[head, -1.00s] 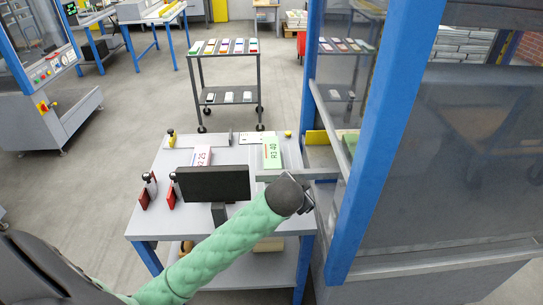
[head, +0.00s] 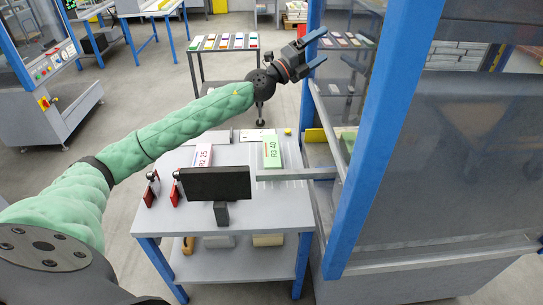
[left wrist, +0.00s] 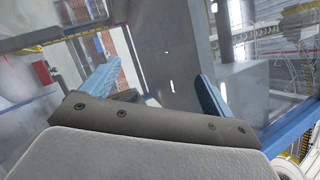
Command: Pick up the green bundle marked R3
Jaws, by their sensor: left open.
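The green bundle (head: 272,152) lies on the grey work table near its right rear side, with its printed label facing up. The label is small; it looks like R and a digit, then 40. My left gripper (head: 318,48) is open and empty, raised well above and beyond the bundle, beside the blue post of the machine. Its two blue fingers also show apart in the left wrist view (left wrist: 155,85), with nothing between them and no bundle visible there. My right gripper is not in view.
A pink bundle (head: 203,155) lies left of the green one. A dark monitor (head: 215,184) stands at the table's front. The machine's blue post (head: 385,140) and glass panel rise close on the right. A cart (head: 224,50) with several bundles stands behind.

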